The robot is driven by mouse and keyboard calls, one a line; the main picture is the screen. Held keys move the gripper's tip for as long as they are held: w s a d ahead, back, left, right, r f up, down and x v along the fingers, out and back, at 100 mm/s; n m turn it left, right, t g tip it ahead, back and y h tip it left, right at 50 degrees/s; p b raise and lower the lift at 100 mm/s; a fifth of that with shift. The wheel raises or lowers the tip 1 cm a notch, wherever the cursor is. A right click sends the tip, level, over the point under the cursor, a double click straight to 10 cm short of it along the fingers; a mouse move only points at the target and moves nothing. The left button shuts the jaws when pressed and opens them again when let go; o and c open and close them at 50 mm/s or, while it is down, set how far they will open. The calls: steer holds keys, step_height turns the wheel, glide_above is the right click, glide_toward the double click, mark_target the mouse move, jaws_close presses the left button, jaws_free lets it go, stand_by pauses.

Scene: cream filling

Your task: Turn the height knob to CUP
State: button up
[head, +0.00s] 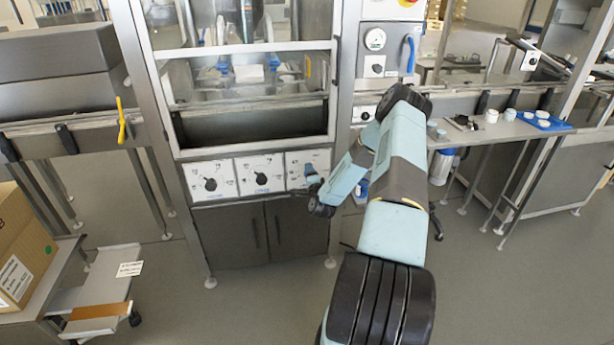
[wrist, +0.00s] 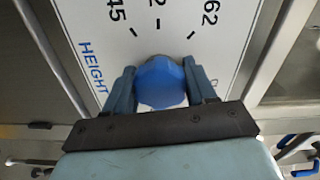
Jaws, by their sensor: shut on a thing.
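The height panel (wrist: 100,20) is a white plate with blue HEIGHT lettering and black scale marks, seen tilted in the wrist view. The marks 45 and 62 are readable; one between them is partly cut off. No CUP mark can be made out. The blue height knob (wrist: 161,82) sits between the two fingers of my gripper (wrist: 162,88), which is shut on it. Where the knob points is hidden. In the head view my gripper (head: 313,184) is at the rightmost panel (head: 300,160) of three and covers its knob.
Two more white panels with black knobs, the left (head: 210,184) and the middle (head: 261,178), are beside the height panel. Dark cabinet doors (head: 262,240) lie below and a glazed machine front (head: 245,100) above. A side table with cups and a blue tray (head: 543,120) stands at the right.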

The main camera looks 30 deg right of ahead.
steer(key=shift+a+f+m, duration=0.2)
steer(key=shift+a+m, duration=0.1)
steer(key=shift+a, duration=0.3)
steer(key=o, duration=1)
steer(key=shift+d, duration=0.35)
steer(key=v, duration=1.3)
steer(key=shift+s, duration=0.3)
